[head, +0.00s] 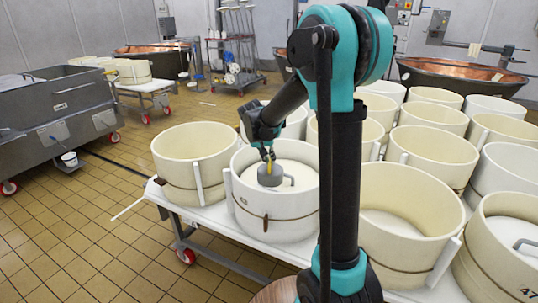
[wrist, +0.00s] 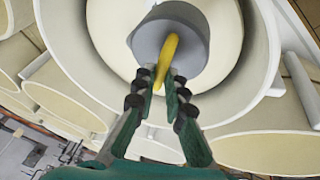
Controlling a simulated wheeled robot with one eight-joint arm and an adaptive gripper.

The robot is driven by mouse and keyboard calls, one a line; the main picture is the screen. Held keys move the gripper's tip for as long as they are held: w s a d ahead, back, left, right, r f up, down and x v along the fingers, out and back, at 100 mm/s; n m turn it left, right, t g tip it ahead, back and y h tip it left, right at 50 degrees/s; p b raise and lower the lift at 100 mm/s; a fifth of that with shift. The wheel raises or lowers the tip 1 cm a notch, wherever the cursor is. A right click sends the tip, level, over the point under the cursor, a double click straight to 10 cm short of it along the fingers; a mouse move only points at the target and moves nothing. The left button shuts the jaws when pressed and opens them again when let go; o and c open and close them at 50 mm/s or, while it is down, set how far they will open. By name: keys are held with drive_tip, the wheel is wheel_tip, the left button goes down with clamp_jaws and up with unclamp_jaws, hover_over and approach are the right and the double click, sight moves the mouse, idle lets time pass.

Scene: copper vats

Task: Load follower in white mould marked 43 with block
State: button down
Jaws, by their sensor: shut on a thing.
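My gripper (head: 268,157) reaches down into a white mould (head: 276,226) at the front of the white table. It is shut on the yellow handle (wrist: 167,58) of a grey block (head: 270,180). The wrist view also shows the block (wrist: 150,42), round-faced, between my fingertips and the mould's inside. A pale follower (head: 297,172) lies inside the mould, with a grey handle beside the block. The block is inside the rim; I cannot tell whether it touches the follower. No number 43 is readable on this mould.
Several similar moulds crowd the table (head: 220,219), including an empty one (head: 195,155) to the left and one (head: 405,220) to the right. A mould marked 47 (head: 505,255) stands at bottom right. The tiled floor at left is mostly clear.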

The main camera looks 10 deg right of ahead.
sight(269, 173)
drive_tip(key=shift+f, duration=2.7)
drive_tip(key=shift+f, duration=0.85)
drive_tip(key=c, duration=1.5)
unclamp_jaws()
drive_tip(key=shift+r, duration=3.55)
drive_tip(key=s+d+f+n+y, duration=0.1)
drive_tip(key=s+f, duration=0.1)
drive_tip(key=s, duration=0.8)
drive_tip(key=s+d+f+y, duration=0.1)
drive_tip(key=s+d+f, duration=0.1)
drive_tip(key=s, duration=0.8)
drive_tip(key=s+d+f+n+y, duration=0.1)
drive_tip(key=s+f, duration=0.2)
drive_tip(key=s, duration=0.7)
drive_tip(key=shift+d+f+n, duration=0.3)
drive_tip(key=shift+f, duration=0.1)
